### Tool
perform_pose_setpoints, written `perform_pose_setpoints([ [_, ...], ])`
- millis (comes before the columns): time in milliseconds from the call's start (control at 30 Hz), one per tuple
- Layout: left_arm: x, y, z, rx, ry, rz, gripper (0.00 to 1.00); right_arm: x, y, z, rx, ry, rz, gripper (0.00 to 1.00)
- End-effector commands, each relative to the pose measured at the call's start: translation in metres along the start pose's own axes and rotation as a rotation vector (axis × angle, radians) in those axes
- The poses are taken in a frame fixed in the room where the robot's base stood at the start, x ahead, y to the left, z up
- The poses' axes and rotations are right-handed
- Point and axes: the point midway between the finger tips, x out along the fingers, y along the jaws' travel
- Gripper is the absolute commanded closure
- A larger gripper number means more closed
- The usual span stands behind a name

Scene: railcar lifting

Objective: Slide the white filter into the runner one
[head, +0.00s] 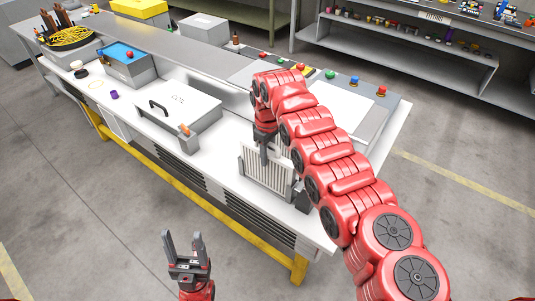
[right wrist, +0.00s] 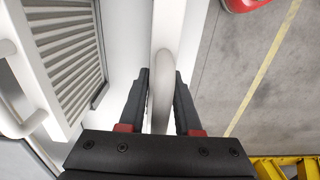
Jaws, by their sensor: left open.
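A white ribbed filter panel (head: 262,176) stands upright at the front of the white bench, below my right gripper (head: 266,148). In the right wrist view my right gripper (right wrist: 162,85) has its fingers on both sides of a pale curved handle (right wrist: 161,92), apparently touching it. The held part is seen nearly edge-on, as a white strip. Another ribbed panel (right wrist: 65,55) with its own handle (right wrist: 20,115) is to its left. I cannot make out which runner is which. My left gripper (head: 184,246) is open and empty, in front of the bench.
A white case (head: 178,108) with a black handle lies on the bench left of the panel. A blue-topped box (head: 127,58) is further left. A control panel with coloured buttons (head: 330,74) is behind the right arm. A yellow bench rail (head: 190,190) runs along the front.

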Motion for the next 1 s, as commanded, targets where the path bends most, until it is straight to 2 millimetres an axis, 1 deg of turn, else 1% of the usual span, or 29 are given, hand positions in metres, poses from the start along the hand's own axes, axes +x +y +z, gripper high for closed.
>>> perform_pose_setpoints([
  [33, 0.000, 0.000, 0.000, 0.000, 0.000, 0.000, 0.40, -0.001, 0.000, 0.000, 0.000, 0.000, 0.001, 0.58],
  [100, 0.000, 0.000, 0.000, 0.000, 0.000, 0.000, 0.40, -0.001, 0.000, 0.000, 0.000, 0.000, 0.000, 0.45],
  [167, 0.000, 0.000, 0.000, 0.000, 0.000, 0.000, 0.40, -0.001, 0.000, 0.000, 0.000, 0.000, 0.000, 0.35],
  [467, 0.000, 0.000, 0.000, 0.000, 0.000, 0.000, 0.40, -0.001, 0.000, 0.000, 0.000, 0.001, 0.001, 0.35],
  [567, -0.003, 0.000, 0.001, 0.000, 0.000, 0.000, 0.40, -0.007, 0.001, -0.001, 0.000, 0.002, 0.002, 0.35],
  [667, -0.009, 0.000, 0.002, 0.000, 0.000, 0.000, 0.40, -0.022, 0.001, -0.001, 0.001, 0.003, 0.004, 0.35],
  [767, -0.014, 0.001, 0.002, 0.000, 0.000, 0.000, 0.40, -0.045, 0.000, -0.002, -0.002, 0.003, 0.005, 0.35],
  [833, -0.018, 0.001, 0.003, 0.000, 0.000, 0.000, 0.40, -0.064, 0.000, -0.002, -0.001, 0.007, 0.006, 0.35],
  [867, -0.014, 0.001, 0.003, 0.000, 0.000, 0.000, 0.40, -0.071, -0.001, -0.003, -0.002, 0.005, 0.006, 0.35],
  [967, -0.013, 0.001, 0.002, 0.000, 0.000, 0.000, 0.40, -0.088, -0.002, -0.002, -0.002, 0.002, 0.001, 0.35],
  [1000, -0.002, 0.000, 0.000, 0.000, 0.000, 0.000, 0.40, -0.103, -0.003, -0.002, -0.003, 0.001, -0.001, 0.35],
])
